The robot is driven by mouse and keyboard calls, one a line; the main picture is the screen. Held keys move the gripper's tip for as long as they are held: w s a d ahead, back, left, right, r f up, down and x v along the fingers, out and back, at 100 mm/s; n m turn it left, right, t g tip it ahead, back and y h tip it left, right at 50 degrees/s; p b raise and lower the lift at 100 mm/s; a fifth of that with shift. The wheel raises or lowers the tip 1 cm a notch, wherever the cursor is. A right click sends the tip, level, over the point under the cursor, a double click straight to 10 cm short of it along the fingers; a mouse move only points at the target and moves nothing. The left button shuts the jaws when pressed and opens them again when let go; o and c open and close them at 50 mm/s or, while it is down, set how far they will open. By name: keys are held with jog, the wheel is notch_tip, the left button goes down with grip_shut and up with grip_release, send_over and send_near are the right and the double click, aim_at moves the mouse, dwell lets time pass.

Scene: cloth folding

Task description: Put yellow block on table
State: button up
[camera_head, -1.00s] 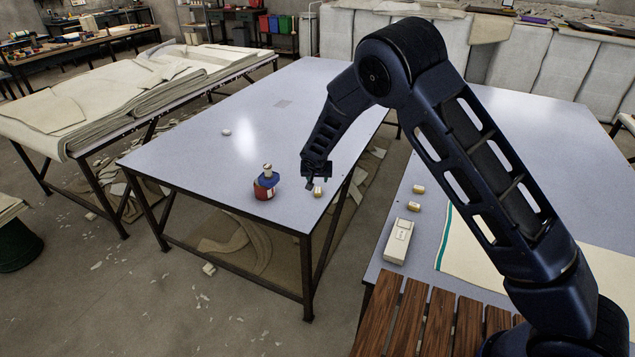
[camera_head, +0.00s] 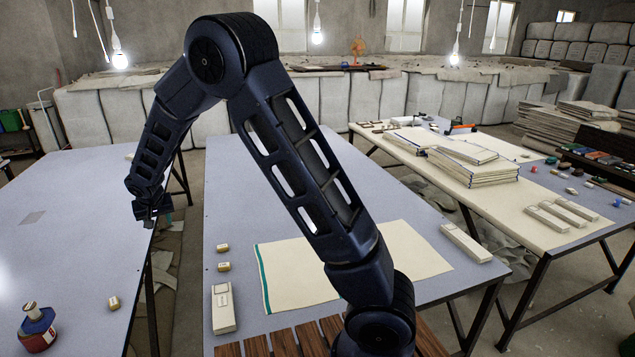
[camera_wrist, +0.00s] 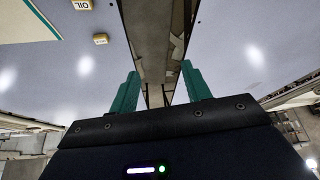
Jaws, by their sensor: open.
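Three small yellowish blocks show, and I cannot tell which one the task means. One block (camera_head: 113,303) lies alone on the left table (camera_head: 70,240), near its right edge. Two more, an upper block (camera_head: 222,248) and a lower block (camera_head: 224,266), lie on the middle table (camera_head: 232,190). My gripper (camera_head: 152,215) is by the left table's right edge, apart from all blocks. Its teal fingers (camera_wrist: 161,88) are open and empty, with the gap between tables behind them.
A red-and-blue can-like object (camera_head: 37,325) stands on the left table. A long beige box (camera_head: 223,308) and a cream cloth (camera_head: 330,270) with a green edge lie on the middle table. A third table (camera_head: 560,240) at right holds folded cloth stacks.

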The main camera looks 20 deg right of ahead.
jog(key=s+d+r+m, duration=0.1)
jog(key=s+d+r, duration=0.1)
jog(key=d+r, duration=0.6)
jog(key=s+d+r, duration=0.1)
jog(key=d+r, duration=0.2)
jog(key=d, duration=0.9)
jog(key=s+d+r+m, duration=0.1)
jog(key=s+d+r, duration=0.1)
jog(key=d+r, duration=0.65)
jog(key=s+d+h, duration=0.1)
jog(key=s+d, duration=2)
jog(key=s, duration=0.4)
jog(key=shift+r, duration=0.35)
